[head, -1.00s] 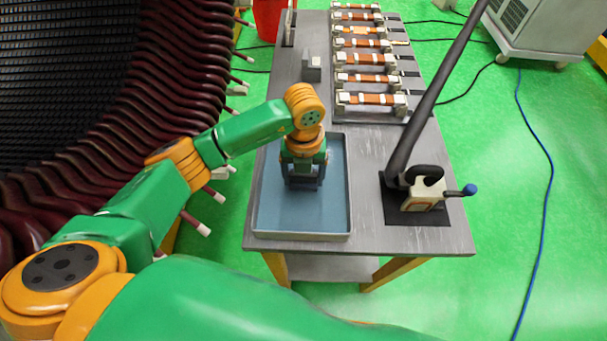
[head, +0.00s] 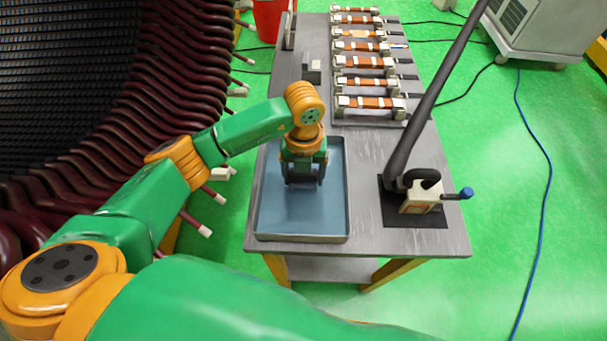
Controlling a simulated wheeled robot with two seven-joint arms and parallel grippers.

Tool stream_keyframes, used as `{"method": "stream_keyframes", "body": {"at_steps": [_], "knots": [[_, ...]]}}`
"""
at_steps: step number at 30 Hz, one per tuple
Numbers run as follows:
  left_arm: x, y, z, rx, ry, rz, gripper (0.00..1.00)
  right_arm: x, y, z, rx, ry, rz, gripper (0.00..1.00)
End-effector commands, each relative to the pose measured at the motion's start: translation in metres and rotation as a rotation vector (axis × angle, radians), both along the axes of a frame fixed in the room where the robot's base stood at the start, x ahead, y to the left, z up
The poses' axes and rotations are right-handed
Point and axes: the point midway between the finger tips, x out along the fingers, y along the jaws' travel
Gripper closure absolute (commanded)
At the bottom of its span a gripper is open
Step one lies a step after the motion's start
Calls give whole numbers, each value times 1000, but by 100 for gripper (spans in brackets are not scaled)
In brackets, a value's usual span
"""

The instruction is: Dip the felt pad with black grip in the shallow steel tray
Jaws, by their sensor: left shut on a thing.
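The shallow steel tray (head: 300,238) lies on the near left part of the grey table, with a flat blue-grey bottom. My left gripper (head: 304,184) points down over the tray, in its upper middle part. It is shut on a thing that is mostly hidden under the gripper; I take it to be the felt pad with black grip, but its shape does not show. I cannot tell whether the pad touches the tray bottom. My right gripper is not in view.
A black mat (head: 416,215) with a cream device and a dark slanted pole stands right of the tray. Several copper-coloured bars (head: 370,103) lie in a rack at the back. A grey block (head: 313,70) stands behind the tray. Dark red coils (head: 190,130) fill the left.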

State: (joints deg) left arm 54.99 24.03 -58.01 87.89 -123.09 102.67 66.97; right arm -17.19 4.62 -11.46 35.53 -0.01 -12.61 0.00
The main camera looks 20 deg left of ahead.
Motion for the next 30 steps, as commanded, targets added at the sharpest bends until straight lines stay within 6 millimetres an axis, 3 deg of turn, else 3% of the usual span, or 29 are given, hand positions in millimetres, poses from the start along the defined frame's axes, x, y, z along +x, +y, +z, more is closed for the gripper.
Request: {"method": "stream_keyframes", "body": {"at_steps": [1,18,30], "knots": [[0,0,14,0,-1,0,81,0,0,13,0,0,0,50],[0,0,92,1,-2,0,81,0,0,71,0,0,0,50],[0,0,93,0,-1,0,81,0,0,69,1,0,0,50]]}}
